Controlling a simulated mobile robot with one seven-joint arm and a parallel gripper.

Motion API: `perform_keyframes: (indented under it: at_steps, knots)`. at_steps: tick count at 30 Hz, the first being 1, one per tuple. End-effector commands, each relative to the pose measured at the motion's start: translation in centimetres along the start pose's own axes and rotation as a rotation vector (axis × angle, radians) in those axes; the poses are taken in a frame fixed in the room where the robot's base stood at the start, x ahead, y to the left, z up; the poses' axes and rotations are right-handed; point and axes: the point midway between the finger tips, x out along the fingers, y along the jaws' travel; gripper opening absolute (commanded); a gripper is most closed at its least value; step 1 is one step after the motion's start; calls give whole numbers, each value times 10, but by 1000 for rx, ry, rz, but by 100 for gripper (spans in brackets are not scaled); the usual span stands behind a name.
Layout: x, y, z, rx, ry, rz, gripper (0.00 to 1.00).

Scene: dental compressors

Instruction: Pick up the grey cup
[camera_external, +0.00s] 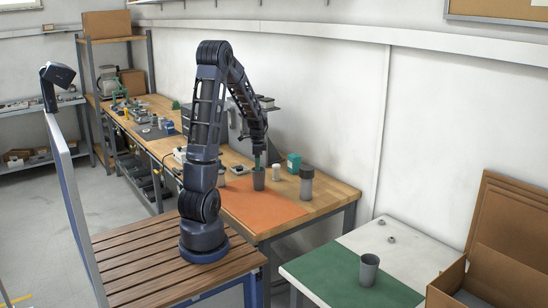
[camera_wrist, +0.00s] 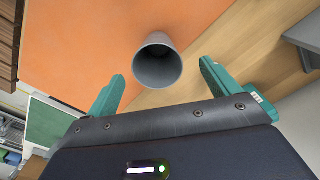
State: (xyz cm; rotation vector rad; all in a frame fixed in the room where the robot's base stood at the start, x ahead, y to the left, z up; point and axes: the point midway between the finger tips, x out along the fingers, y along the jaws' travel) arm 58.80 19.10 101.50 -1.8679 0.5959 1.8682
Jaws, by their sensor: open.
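A grey cup (camera_external: 258,179) stands on the workbench at the edge of the orange mat (camera_external: 262,207). In the wrist view the grey cup (camera_wrist: 157,64) shows its open mouth, ahead of and between the spread teal fingers. My gripper (camera_external: 261,160) is just above this cup in the external view, pointing down. In the wrist view my gripper (camera_wrist: 161,80) is open, with nothing held between its fingers. A second grey cup (camera_external: 369,269) stands upright on the green mat of the side table, away from my gripper.
An open cardboard box (camera_external: 480,270) stands at far right. The orange mat's front is clear.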

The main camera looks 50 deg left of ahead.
Motion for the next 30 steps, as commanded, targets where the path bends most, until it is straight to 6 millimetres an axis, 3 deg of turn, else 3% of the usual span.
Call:
perform_keyframes:
  at_steps: [3,11,19,30]
  knots:
    - [14,1,0,0,-1,2,88]
    - [31,2,-1,-1,-1,1,88]
    - [66,5,-4,-2,-1,3,88]
    - [74,5,-4,-1,0,0,88]
